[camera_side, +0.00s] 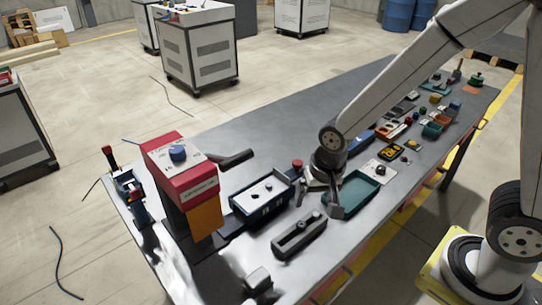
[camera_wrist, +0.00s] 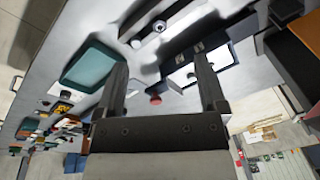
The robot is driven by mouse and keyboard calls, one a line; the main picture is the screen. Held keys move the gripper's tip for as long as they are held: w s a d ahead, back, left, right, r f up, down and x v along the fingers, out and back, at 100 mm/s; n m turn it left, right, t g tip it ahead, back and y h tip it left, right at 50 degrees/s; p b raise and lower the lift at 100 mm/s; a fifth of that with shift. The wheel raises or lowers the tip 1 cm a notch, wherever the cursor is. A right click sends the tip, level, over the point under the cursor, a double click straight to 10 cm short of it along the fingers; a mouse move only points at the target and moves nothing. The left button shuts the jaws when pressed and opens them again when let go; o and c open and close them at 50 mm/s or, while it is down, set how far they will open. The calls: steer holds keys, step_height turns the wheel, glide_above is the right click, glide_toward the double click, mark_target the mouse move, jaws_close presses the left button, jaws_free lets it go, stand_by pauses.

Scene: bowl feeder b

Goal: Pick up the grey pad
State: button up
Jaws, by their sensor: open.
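I cannot single out a grey pad with certainty. A pale grey flat plate (camera_side: 379,171) lies just beyond the teal tray (camera_side: 362,188), and a long dark grey slotted block (camera_side: 299,236) lies in front of my gripper. My gripper (camera_side: 322,198) points down over the bench beside the tray's left end. In the wrist view its two fingers stand apart with nothing between them (camera_wrist: 160,64). That view shows the teal tray (camera_wrist: 88,66) left of the fingers and the slotted block (camera_wrist: 150,18) at the top.
A blue-framed box (camera_side: 263,196) and a red knob (camera_side: 298,164) are close left of my gripper. A tall red press (camera_side: 183,172) stands farther left on the grey bench (camera_side: 290,122). Several small parts crowd the right end. The bench's back middle is clear.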

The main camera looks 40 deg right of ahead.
steer(key=w+a+f+m+g, duration=0.1)
steer(key=w+a+f+m, duration=0.1)
steer(key=a+f+m, duration=0.35)
steer(key=m, duration=0.6)
glide_above(258, 276)
step_height(258, 276, down, 2)
steer(key=shift+g, duration=0.4)
steer(key=shift+f, duration=1.3)
steer(key=shift+f, duration=0.1)
steer(key=shift+f, duration=2.5)
jaws_close()
